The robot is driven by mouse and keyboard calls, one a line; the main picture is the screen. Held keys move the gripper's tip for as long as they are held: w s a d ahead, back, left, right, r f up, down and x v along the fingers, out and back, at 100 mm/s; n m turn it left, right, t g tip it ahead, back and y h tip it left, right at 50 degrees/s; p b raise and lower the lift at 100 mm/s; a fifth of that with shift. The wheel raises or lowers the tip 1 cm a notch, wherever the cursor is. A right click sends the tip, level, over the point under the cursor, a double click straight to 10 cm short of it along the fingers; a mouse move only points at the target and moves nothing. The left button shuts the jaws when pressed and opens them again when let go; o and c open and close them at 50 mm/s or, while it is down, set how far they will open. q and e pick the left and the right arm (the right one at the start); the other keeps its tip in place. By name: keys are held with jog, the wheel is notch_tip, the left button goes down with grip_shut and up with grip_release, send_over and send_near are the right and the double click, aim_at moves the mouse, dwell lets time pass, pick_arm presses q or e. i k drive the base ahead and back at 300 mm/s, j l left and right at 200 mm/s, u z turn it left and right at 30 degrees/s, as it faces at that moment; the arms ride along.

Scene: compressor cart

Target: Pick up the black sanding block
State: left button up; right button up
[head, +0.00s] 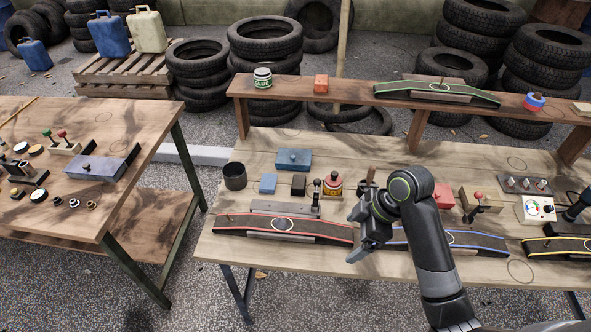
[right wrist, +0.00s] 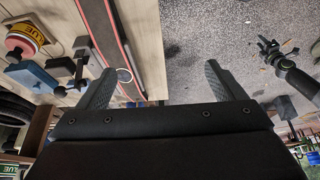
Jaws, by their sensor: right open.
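The black sanding block (head: 298,185) is a small dark block on the workbench in the head view. It stands between a light blue block (head: 268,183) and a red-and-yellow tin (head: 333,185). My right gripper (head: 358,230) is open and empty. It is over the front part of the bench, to the right of and nearer than the black block, and apart from it. In the right wrist view both fingers (right wrist: 170,88) are spread wide with nothing between them. At the right of that view a dark jointed arm (right wrist: 290,72) shows, likely my left one; its jaw state is unclear.
A red-edged curved strip (head: 283,228) and a grey bar with a knob (head: 285,208) lie in front of the block. A dark cup (head: 235,176) and a blue box (head: 294,159) are left and behind. A raised shelf (head: 350,90) runs along the back.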

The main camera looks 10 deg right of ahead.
aim_at(299, 182)
jog(key=i, duration=1)
